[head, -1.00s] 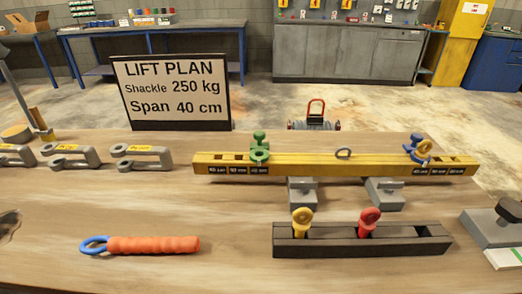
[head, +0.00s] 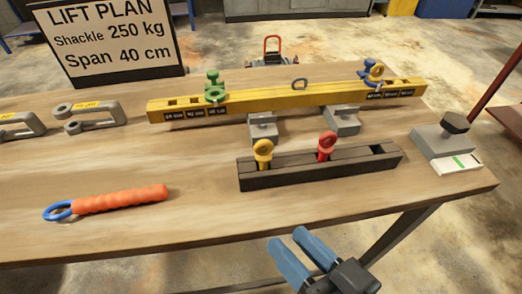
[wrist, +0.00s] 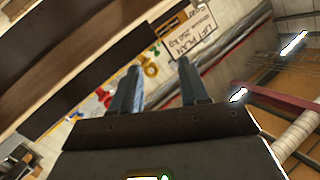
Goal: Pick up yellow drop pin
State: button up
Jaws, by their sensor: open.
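The yellow drop pin (head: 263,152) stands upright, ring end up, in the left part of a dark slotted rack (head: 320,170) on the workbench. A red pin (head: 326,146) stands to its right in the same rack. My gripper (head: 284,237) has blue fingers, apart and empty, in front of the bench's near edge, well short of the rack. In the wrist view, a yellow ring (wrist: 150,70) appears between the spread fingers, small and far off; I cannot tell for sure that it is the same pin.
A yellow beam (head: 285,98) with a green pin (head: 214,86) and a blue pin (head: 372,75) lies behind the rack on grey supports. An orange-handled tool (head: 120,199) lies at left, a grey clamp block (head: 440,137) at right. A lift plan sign (head: 110,38) stands behind.

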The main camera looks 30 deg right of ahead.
jog(key=w+a+r+t+y, duration=0.1)
jog(key=w+a+r+y, duration=0.3)
jog(key=w, duration=0.6)
jog(key=w+a+r+n+g+y, duration=0.3)
jog(key=w+a+r+n+y, duration=0.3)
jog(key=r, duration=0.3)
jog(key=w+a+r+n+g+y, duration=0.45)
jog(key=a+r, duration=0.35)
jog(key=r, duration=0.2)
jog(key=n+g+h, duration=0.7)
jog(key=g+h, duration=0.3)
jog(key=h, duration=0.5)
send_over(264, 140)
notch_tip(264, 140, down, 9)
jog(key=shift+w+a+f, duration=0.1)
jog(key=shift+w, duration=0.05)
jog(key=shift+f, duration=0.15)
notch_tip(264, 140, down, 7)
jog(key=shift+f, duration=0.2)
